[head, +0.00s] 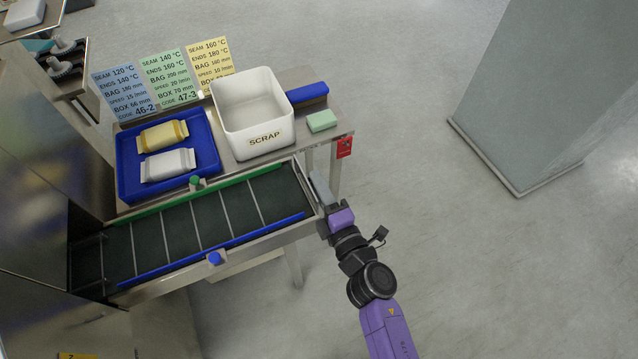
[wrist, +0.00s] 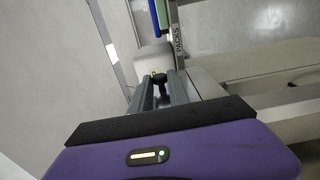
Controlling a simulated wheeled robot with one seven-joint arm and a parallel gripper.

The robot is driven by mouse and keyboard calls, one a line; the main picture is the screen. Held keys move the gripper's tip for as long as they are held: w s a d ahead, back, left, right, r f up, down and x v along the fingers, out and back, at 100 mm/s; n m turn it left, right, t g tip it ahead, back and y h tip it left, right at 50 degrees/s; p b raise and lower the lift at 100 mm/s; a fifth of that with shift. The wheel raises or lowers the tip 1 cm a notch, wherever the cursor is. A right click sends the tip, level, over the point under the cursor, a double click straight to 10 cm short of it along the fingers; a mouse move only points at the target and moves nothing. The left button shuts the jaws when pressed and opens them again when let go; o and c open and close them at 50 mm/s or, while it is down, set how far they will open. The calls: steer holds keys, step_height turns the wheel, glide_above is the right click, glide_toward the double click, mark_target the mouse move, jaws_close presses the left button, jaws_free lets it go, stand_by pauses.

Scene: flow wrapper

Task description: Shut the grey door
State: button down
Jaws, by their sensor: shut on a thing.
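My gripper (head: 318,183) is at the right end of the conveyor, its grey fingers beside the end frame. In the wrist view the two fingers (wrist: 160,90) point away from me and are shut on a small black knob (wrist: 159,78). What the knob is fixed to is mostly hidden by the fingers; a pale block (wrist: 152,57) shows just behind it. I cannot tell for sure which surface is the grey door. Grey steel panels of the machine (head: 35,235) show at the left in the head view, and whether one stands open is unclear.
The conveyor (head: 205,222) has green and blue side rails. Above it are a blue tray (head: 128,175) with two packs, a white scrap bin (head: 262,143) and a green block (head: 322,121). A grey pillar (head: 530,110) stands at right. The floor between is clear.

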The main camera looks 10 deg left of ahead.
steer(key=shift+a, duration=0.1)
steer(key=c, duration=1.3)
jaws_free()
steer(key=shift+o, duration=0.2)
steer(key=shift+s, duration=0.1)
steer(key=v, duration=0.7)
steer(key=shift+s+d+p, duration=0.25)
steer(key=shift+p, duration=0.05)
